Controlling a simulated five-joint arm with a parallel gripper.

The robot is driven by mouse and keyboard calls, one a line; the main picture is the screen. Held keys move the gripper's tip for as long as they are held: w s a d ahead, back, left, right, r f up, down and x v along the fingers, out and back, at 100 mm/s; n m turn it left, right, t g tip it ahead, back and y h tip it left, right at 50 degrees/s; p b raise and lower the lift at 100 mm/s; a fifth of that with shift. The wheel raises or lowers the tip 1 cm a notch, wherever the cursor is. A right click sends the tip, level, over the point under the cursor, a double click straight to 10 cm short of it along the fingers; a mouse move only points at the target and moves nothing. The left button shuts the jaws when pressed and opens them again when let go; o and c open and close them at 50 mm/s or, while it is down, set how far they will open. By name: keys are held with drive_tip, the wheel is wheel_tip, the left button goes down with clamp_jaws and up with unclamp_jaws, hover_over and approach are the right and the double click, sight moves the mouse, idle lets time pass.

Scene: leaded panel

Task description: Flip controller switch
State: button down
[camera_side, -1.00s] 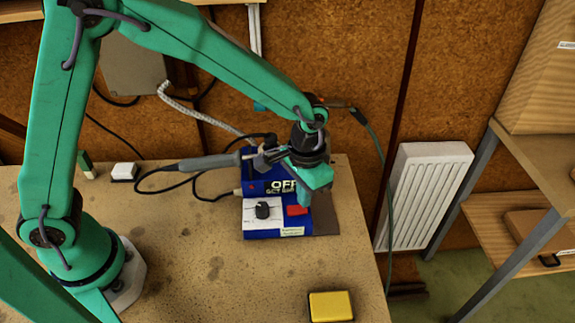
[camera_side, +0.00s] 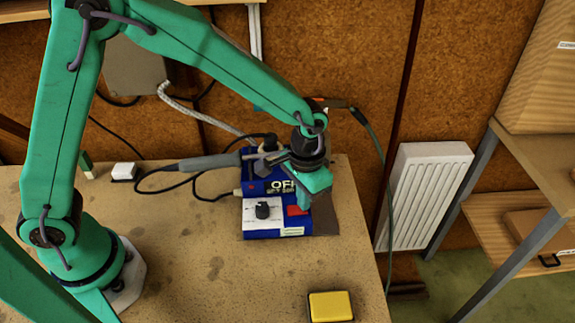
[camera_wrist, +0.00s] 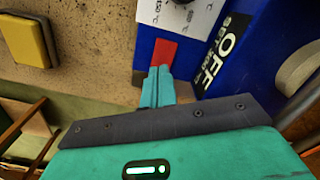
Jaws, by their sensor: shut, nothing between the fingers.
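The blue controller (camera_side: 275,230) stands on the workbench in the side view, with a black knob (camera_side: 263,210) on its white front panel and "OFF" lettering above. Its red switch (camera_side: 297,211) is partly covered by my gripper (camera_side: 302,208) in that view. In the wrist view the red switch (camera_wrist: 162,52) shows on the blue controller (camera_wrist: 195,65). The closed fingertips of my gripper (camera_wrist: 158,70) overlap the lower end of the switch there. I cannot tell for certain whether they touch it. The fingers are together and hold nothing.
A soldering iron (camera_side: 210,161) with a dark cable lies in a holder behind the controller. A yellow sponge (camera_side: 330,306) lies near the bench's front edge, also in the wrist view (camera_wrist: 27,40). The bench (camera_side: 200,270) is clear in front of the controller.

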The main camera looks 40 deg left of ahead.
drive_tip(key=shift+f, duration=0.25)
drive_tip(key=shift+r, duration=3.55)
drive_tip(key=s+a+r+n+t, duration=0.1)
drive_tip(key=s+a+r, duration=0.2)
drive_tip(key=a+r, duration=0.25)
drive_tip(key=s+a+r+t, duration=0.2)
drive_tip(key=s+a+r, duration=0.1)
drive_tip(key=a+r, duration=0.25)
drive_tip(key=s+a+r+n+t, duration=0.1)
drive_tip(key=s+a+n+t, duration=0.1)
drive_tip(key=s+a, duration=0.6)
drive_tip(key=shift+s+a+r+t, duration=0.15)
drive_tip(key=shift+s+a+t, duration=0.2)
drive_tip(key=shift+s, duration=0.85)
